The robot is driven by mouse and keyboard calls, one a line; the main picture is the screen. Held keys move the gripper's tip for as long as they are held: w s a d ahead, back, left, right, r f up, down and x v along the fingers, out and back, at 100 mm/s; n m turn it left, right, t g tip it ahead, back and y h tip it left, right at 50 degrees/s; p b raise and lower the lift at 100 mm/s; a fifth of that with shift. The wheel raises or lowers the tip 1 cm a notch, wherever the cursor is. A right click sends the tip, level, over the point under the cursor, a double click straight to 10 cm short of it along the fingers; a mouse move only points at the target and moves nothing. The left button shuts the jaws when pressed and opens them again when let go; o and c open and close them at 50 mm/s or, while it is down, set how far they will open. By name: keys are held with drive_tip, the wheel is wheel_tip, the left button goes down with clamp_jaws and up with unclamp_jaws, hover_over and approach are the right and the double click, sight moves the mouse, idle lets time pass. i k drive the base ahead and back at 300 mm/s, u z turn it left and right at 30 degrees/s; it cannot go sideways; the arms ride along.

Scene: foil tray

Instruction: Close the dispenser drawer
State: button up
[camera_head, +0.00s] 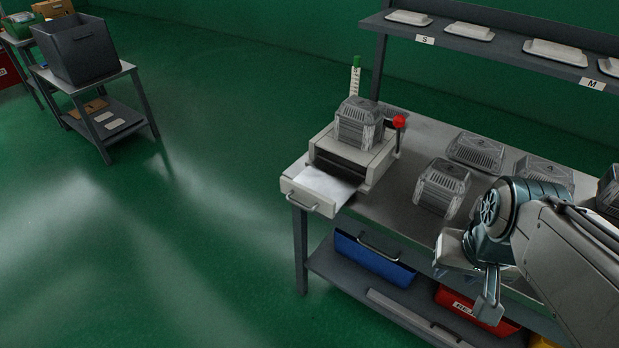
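The dispenser (376,172) is a pale box on the left end of the metal bench. Its drawer (311,202) is pulled out toward the lower left, with a handle on its front and a white sheet lying inside. A dark gap shows between the drawer front and the box. My gripper (486,302) is at the lower right, pointing down by the bench's front edge, well apart from the drawer. One finger shows clearly; the rest is hidden by the wrist, so whether it is open cannot be told.
A clear ribbed container (359,124) sits on the dispenser, beside a red knob (399,121). Several similar containers (442,187) stand on the bench between dispenser and arm. A shelf (500,45) runs above the back. The floor left of the bench is clear.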

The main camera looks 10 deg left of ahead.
sight(326, 184)
drive_tip(key=i, duration=0.45)
drive_tip(key=u, duration=2.1)
drive_tip(key=k, duration=0.6)
drive_tip(key=z, duration=0.95)
drive_tip(key=i, duration=0.5)
